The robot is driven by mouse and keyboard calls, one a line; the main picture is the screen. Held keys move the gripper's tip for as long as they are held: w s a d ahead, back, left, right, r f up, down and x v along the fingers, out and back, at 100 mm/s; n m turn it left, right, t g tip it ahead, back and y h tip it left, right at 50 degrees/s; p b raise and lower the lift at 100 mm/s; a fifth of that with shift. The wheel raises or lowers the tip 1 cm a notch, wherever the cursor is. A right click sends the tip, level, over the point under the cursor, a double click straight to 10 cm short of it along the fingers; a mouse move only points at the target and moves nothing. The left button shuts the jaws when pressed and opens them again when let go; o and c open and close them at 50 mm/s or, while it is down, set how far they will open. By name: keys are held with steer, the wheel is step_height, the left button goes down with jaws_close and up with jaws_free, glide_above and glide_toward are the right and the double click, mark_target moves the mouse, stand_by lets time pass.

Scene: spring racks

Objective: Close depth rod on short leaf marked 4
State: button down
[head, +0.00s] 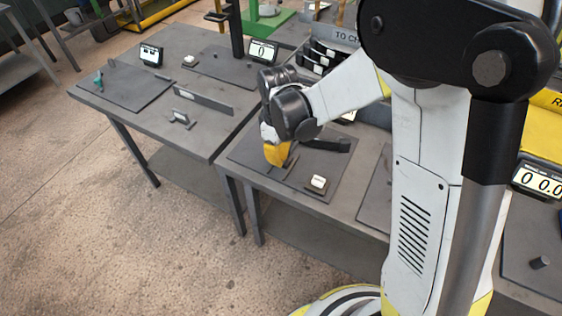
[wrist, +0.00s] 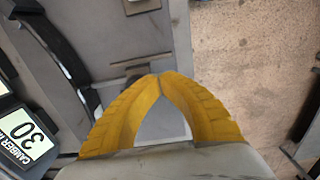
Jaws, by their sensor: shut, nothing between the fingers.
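My gripper (head: 277,158) has yellow fingers and points down over the dark plate on the nearer table. In the wrist view the fingertips (wrist: 159,76) meet, with nothing held between them. I cannot make out a leaf marked 4 or tell which part is the depth rod. A dark bar (head: 328,145) lies just right of the gripper in the head view. A white-topped block (head: 318,183) stands on the plate in front; its marking is too small to read. In the wrist view a dark curved strip (wrist: 50,35) runs along the left.
A display reading 30 (wrist: 28,135) is left in the wrist view. The left table (head: 135,115) holds a flat grey strip (head: 203,101), a small stand (head: 180,119) and a teal-handled piece (head: 98,82). A display reading 0 (head: 263,52) stands behind. Open floor (head: 100,220) lies front left.

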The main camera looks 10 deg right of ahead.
steer(key=shift+r, duration=0.15)
step_height(320, 180, up, 7)
steer(key=p, duration=0.4)
steer(key=shift+p, duration=0.4)
stand_by(0.4)
steer(key=s+d+r+m+t+b, duration=0.1)
steer(key=s+d+r+m+t, duration=0.2)
steer(key=s+d+r+m, duration=0.2)
steer(key=s+d+r+m+t+b, duration=0.2)
steer(key=s+d+r+m+t, duration=0.2)
steer(key=s, duration=0.5)
step_height(320, 180, up, 2)
steer(key=shift+s+d+m+b, duration=0.2)
steer(key=shift+d+m+b, duration=0.1)
steer(key=shift+d+m, duration=0.5)
stand_by(1.3)
